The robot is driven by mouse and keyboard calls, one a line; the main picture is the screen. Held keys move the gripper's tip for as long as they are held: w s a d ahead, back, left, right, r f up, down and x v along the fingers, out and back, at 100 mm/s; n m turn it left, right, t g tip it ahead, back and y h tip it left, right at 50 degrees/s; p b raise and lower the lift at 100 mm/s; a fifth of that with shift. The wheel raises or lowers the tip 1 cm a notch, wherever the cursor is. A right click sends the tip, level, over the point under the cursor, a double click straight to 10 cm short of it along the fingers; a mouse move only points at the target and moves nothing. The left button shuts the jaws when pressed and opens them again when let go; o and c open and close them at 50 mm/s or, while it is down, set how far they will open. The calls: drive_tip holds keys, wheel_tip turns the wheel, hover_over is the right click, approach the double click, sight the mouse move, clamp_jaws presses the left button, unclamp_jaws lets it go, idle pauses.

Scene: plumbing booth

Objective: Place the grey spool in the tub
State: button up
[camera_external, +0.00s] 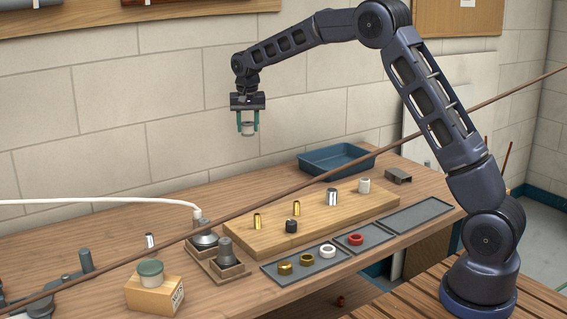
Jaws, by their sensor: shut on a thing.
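My gripper (247,124) points down and is shut on the grey spool (247,129), a small pale grey cylinder held between its teal fingers. It hangs high above the bench, in front of the block wall. The tub (312,170) is a blue, open, rectangular tray at the back of the bench, to the right of and below my gripper. The inside that shows of the tub looks empty.
A wooden board (267,238) holds several small brass, black, silver and white fittings. Grey trays (297,276) with rings lie in front. A long brown rod (300,188) crosses the view diagonally. A small dark bracket (398,176) sits right of the tub.

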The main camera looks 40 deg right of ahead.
drive_tip(key=s+a+r+n, duration=0.1)
drive_tip(key=s+a+n, duration=0.15)
drive_tip(key=a, duration=0.65)
drive_tip(key=s+a+r+n, duration=0.2)
drive_tip(key=s+a, duration=0.2)
drive_tip(key=a, duration=0.5)
wheel_tip(320, 180, up, 6)
drive_tip(key=n+y, duration=0.2)
drive_tip(key=n, duration=0.8)
hover_over(147, 265)
drive_tip(key=f, duration=2)
drive_tip(key=shift+s+d, duration=0.2)
drive_tip(key=shift+s, duration=0.1)
drive_tip(key=shift+f, duration=0.1)
drive_tip(key=o, duration=0.9)
drive_tip(key=shift+o, duration=0.2)
wheel_tip(147, 265, up, 12)
drive_tip(key=s+d, duration=0.1)
drive_tip(key=shift+s, duration=0.15)
